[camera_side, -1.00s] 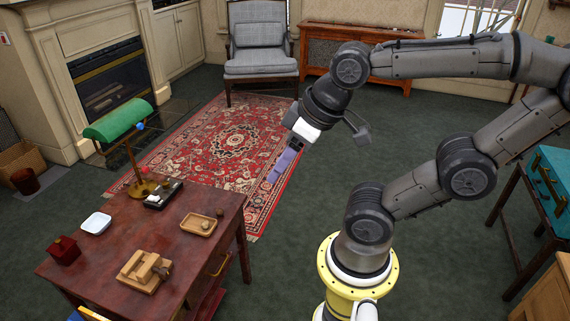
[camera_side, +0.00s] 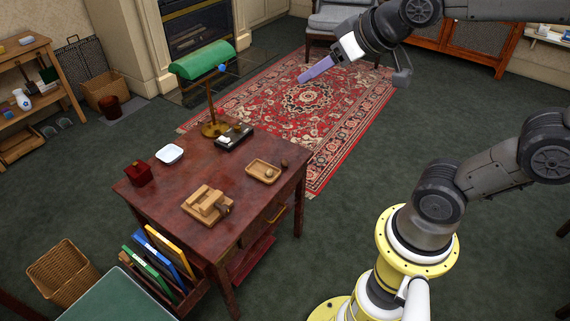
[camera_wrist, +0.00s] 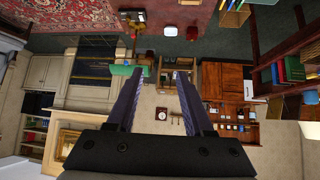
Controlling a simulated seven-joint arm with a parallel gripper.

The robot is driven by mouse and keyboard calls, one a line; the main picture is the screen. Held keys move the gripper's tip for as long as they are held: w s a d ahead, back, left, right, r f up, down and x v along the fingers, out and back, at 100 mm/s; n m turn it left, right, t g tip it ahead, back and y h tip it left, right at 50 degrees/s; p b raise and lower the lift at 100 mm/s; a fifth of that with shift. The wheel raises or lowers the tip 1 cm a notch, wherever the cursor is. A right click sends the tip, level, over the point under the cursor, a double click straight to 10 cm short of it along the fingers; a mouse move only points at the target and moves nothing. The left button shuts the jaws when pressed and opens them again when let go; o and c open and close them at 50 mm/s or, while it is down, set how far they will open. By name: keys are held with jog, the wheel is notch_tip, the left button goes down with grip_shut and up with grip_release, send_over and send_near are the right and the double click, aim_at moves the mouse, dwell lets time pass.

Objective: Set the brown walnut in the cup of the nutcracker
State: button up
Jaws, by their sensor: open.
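The wooden nutcracker (camera_side: 203,208) sits near the front of the dark red desk (camera_side: 165,198), a block with a raised bar on it. Whether its cup holds anything is too small to tell. One small brown nut (camera_side: 268,174) lies in a shallow wooden tray (camera_side: 256,175) to its right. A darker brown nut (camera_side: 284,162) lies on the desk just outside the tray. I cannot tell for certain which is the walnut. My gripper (camera_side: 302,78) is high and beyond the desk, over the rug in the side view. In the wrist view, its fingers (camera_wrist: 161,74) are apart with nothing between them.
A green-shaded lamp (camera_side: 203,60) stands at the desk's back, beside a black tray (camera_side: 234,138). A white dish (camera_side: 170,154) and a dark red box (camera_side: 138,174) are at the left. Bare desk lies between the nutcracker and wooden tray.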

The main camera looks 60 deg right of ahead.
jog(key=w+d, duration=0.2)
jog(key=w, duration=0.5)
jog(key=m+g, duration=0.3)
jog(key=g, duration=0.2)
send_over(285, 160)
jog(key=s+a, duration=0.1)
jog(key=s, duration=0.2)
jog(key=f, duration=4.6)
jog(key=shift+w, duration=0.25)
jog(key=shift+x, duration=3.2)
jog(key=shift+w, duration=0.1)
jog(key=shift+r, duration=0.1)
